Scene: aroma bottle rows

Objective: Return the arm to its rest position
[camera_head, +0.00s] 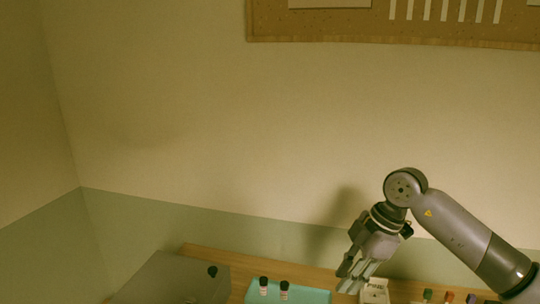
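My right arm comes in from the right edge and its gripper (354,284) points down over the wooden table at the lower right. Its fingers reach down beside a small white box (375,291). The fingertips are small and near the bottom edge, so I cannot tell how far they are apart or whether they touch anything. My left gripper is not in view. Two small bottles with black caps, one on the left (263,287) and one on the right (284,291), stand upright on a teal mat (313,296).
A grey box-like surface (170,279) with a dark knob (212,271) stands at the lower left. Several small coloured caps (449,297) show at the lower right, below my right arm. A cork board (330,24) hangs on the wall. The space above the table's left part is clear.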

